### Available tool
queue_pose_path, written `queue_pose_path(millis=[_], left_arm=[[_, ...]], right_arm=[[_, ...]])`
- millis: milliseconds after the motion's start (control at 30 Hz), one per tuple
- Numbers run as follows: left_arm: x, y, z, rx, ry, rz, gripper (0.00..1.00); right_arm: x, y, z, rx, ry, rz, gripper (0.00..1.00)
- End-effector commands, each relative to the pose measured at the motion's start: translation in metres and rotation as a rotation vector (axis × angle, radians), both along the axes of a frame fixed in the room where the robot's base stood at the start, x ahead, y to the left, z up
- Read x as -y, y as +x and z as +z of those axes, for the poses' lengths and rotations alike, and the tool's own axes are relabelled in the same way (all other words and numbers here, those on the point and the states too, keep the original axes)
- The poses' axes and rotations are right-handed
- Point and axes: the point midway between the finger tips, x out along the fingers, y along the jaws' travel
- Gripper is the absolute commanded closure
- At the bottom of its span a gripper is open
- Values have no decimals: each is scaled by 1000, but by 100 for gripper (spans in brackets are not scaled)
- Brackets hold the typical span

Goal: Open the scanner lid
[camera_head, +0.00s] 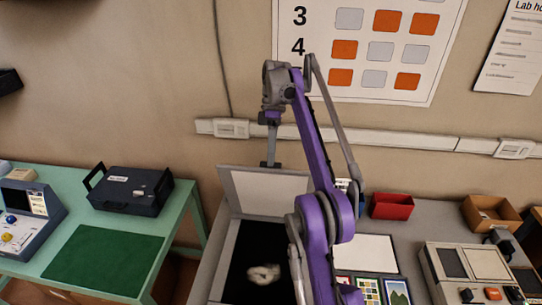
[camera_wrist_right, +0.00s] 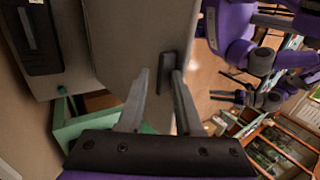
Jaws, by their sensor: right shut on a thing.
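The scanner (camera_head: 232,262) stands on the grey table, its dark bed exposed, with a small pale object (camera_head: 264,273) on it. Its lid (camera_head: 262,190) is tilted up, pale inner face towards me in the head view. My right arm reaches over it and my right gripper (camera_head: 270,160) is at the lid's upper edge, its fingertips partly hidden. In the right wrist view the gripper (camera_wrist_right: 162,85) is shut on the dark lid handle (camera_wrist_right: 168,68), one finger on each side. What looks like my left gripper (camera_wrist_right: 232,97) shows small in that view, its jaws unclear.
A green table (camera_head: 185,205) at left carries a dark case (camera_head: 130,191) and a green mat (camera_head: 102,260). Right of the scanner are a red bin (camera_head: 392,207), colour cards (camera_head: 368,290), a brown box (camera_head: 490,212) and a device with buttons (camera_head: 470,265). A cable rail runs along the wall behind.

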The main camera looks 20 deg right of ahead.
Motion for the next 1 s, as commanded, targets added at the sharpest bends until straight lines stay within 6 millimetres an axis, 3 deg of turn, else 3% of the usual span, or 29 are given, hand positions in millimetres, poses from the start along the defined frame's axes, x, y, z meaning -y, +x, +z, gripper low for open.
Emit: queue_pose_path(millis=[33,67,100,133,1000], left_arm=[[0,-2,-4,-5,0,0,50],[0,-2,-4,-5,0,0,50],[0,-2,-4,-5,0,0,50],[0,-3,-4,-5,0,0,50],[0,-1,-2,-3,0,0,50]], right_arm=[[7,7,-17,19,-19,-9,100],[7,7,-17,19,-19,-9,100],[7,7,-17,19,-19,-9,64],[7,7,-17,18,-20,-8,59],[6,6,-14,27,-22,-6,57]])
